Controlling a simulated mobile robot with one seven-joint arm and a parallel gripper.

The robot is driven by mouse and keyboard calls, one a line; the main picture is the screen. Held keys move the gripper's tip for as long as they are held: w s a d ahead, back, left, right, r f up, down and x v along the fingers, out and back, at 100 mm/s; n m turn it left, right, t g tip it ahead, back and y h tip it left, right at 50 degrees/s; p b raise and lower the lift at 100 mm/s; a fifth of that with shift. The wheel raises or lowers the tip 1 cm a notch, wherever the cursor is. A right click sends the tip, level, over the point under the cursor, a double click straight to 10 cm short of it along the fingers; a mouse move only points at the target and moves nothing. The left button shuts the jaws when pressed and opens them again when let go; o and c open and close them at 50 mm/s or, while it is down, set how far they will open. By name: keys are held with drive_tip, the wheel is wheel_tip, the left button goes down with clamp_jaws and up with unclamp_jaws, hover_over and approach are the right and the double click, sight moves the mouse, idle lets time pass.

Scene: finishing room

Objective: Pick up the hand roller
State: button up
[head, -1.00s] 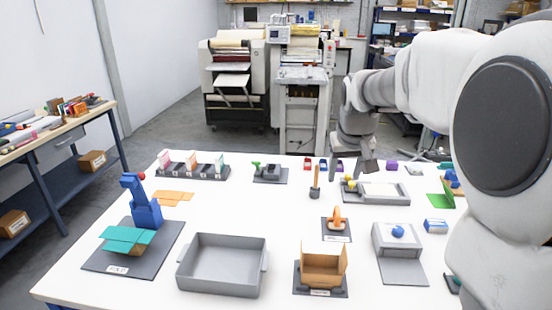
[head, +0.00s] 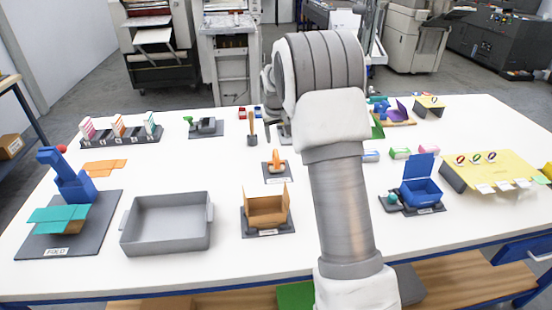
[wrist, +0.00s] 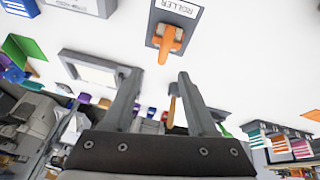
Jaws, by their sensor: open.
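The hand roller, with an orange handle (head: 275,162), rests on a small dark mat (head: 277,179) in the middle of the white table. In the wrist view the roller (wrist: 170,41) lies on the same mat, labelled ROLLER, near the top centre. My gripper (wrist: 160,75) is open and empty in the wrist view. Its fingertips point toward the roller and stand apart from it. In the head view my arm hides most of the gripper.
An open brown box (head: 266,207) stands close in front of the roller. A grey tray (head: 165,224) is at front left. An upright wooden-handled tool (head: 252,128) stands behind the roller. A blue box (head: 421,190) is to the right. Bare table lies left of the roller.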

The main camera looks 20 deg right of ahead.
hover_over(276, 153)
drive_tip(key=s, duration=0.2)
wheel_tip(276, 153, down, 4)
drive_tip(key=shift+s+f, duration=0.15)
drive_tip(key=shift+f, duration=0.1)
drive_tip(key=shift+a+p+x, duration=0.2)
drive_tip(key=shift+p+x, duration=0.05)
drive_tip(key=shift+x, duration=1.1)
drive_tip(key=shift+a+p+x, duration=0.2)
drive_tip(key=shift+p+x, duration=0.05)
drive_tip(key=shift+x, duration=1.1)
drive_tip(key=shift+f, duration=0.1)
clamp_jaws()
